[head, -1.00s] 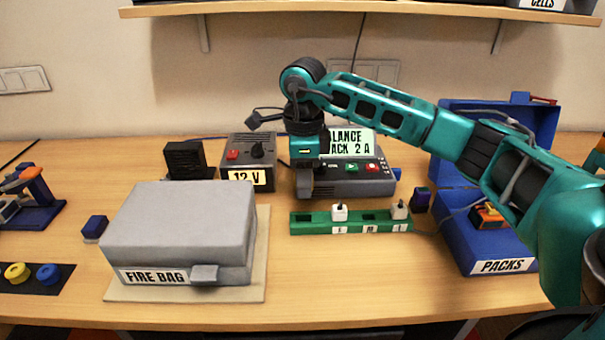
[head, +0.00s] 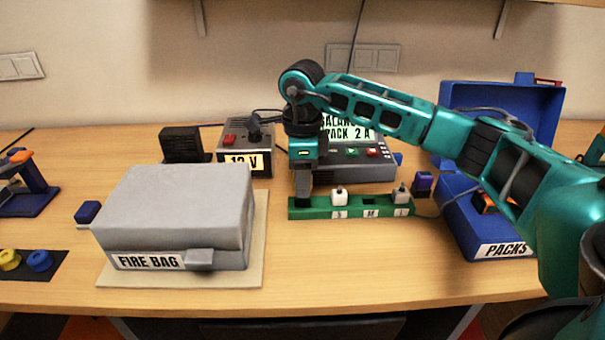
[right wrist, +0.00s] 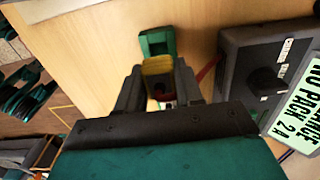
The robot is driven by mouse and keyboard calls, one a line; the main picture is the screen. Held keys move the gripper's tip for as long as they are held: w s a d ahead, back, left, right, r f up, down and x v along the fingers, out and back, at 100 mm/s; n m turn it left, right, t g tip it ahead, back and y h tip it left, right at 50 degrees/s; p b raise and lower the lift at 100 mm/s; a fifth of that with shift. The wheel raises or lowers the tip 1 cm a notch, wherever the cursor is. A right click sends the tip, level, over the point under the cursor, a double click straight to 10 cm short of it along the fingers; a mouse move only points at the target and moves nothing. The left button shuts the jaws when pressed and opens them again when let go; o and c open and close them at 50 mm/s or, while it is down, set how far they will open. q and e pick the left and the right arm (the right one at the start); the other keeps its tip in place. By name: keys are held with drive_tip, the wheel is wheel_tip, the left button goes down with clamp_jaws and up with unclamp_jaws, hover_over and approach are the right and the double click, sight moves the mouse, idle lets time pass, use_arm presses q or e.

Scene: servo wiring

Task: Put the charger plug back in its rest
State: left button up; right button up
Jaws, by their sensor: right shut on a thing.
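My right gripper (head: 303,197) points down at the left end of the green rest block (head: 375,207). In the right wrist view it (right wrist: 159,90) is shut on a yellow plug (right wrist: 158,66), which lies between the fingers. The green block's end (right wrist: 157,40) shows just beyond the yellow plug. Whether the plug sits in the block or just over it, I cannot tell. In the head view the gripper hides the plug. A white plug (head: 339,197) and a grey plug (head: 402,194) stand on the block farther right. My left gripper is not in view.
The balance charger (head: 352,168) stands behind the block, with the 12 V supply (head: 233,155) to its left. The fire bag (head: 172,220) is at the left and the blue packs box (head: 466,236) at the right. The table in front of the block is clear.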

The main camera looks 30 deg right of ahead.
drive_tip(key=shift+f+b, duration=0.3)
drive_tip(key=shift+f, duration=0.45)
idle(0.9)
drive_tip(key=shift+f+b, duration=0.7)
drive_tip(key=shift+f, duration=0.4)
drive_tip(key=o, duration=1.2)
drive_tip(key=shift+r, duration=0.1)
wheel_tip(320, 180, up, 13)
drive_tip(key=shift+f, duration=0.15)
